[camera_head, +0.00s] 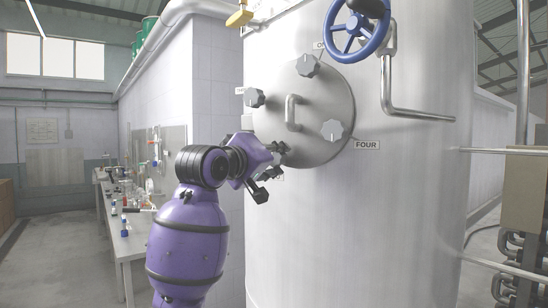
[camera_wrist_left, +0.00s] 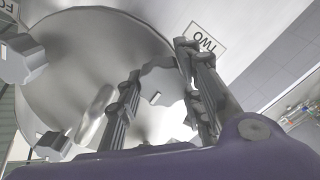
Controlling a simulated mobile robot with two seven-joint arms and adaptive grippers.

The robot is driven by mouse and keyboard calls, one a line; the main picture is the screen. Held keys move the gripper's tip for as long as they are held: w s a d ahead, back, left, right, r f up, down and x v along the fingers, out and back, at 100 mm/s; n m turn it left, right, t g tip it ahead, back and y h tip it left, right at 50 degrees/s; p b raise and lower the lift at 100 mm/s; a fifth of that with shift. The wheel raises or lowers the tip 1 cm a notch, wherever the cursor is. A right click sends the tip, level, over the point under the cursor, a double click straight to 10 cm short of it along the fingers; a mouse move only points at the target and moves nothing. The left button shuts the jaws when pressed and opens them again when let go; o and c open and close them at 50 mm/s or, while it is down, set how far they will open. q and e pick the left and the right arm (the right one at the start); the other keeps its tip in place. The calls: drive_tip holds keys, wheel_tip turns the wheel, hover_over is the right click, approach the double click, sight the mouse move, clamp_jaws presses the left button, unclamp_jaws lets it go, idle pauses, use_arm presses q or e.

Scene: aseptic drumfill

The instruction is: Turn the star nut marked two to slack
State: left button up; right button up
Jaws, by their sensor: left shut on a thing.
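The star nut marked two (camera_wrist_left: 163,84) is a grey knob on the round steel hatch (camera_wrist_left: 75,55), beside an upside-down TWO label (camera_wrist_left: 207,39) in the left wrist view. My left gripper (camera_wrist_left: 160,100) has one finger on each side of this nut and is shut on it. In the head view my left gripper (camera_head: 277,154) is at the lower left rim of the hatch (camera_head: 335,95) and mostly hides that nut. My right gripper is not in view.
Other star nuts sit on the hatch: one at the top (camera_head: 307,66), one at the left (camera_head: 255,97), and one by the FOUR label (camera_head: 332,130). A hatch handle (camera_head: 292,113) stands mid-left. A blue handwheel (camera_head: 357,27) and bent pipe (camera_head: 388,85) lie upper right.

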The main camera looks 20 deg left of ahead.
use_arm(q)
drive_tip(key=shift+d+f, duration=0.15)
drive_tip(key=o, duration=0.9)
drive_tip(key=shift+o, duration=1)
drive_tip(key=shift+d, duration=0.1)
drive_tip(key=v, duration=1.2)
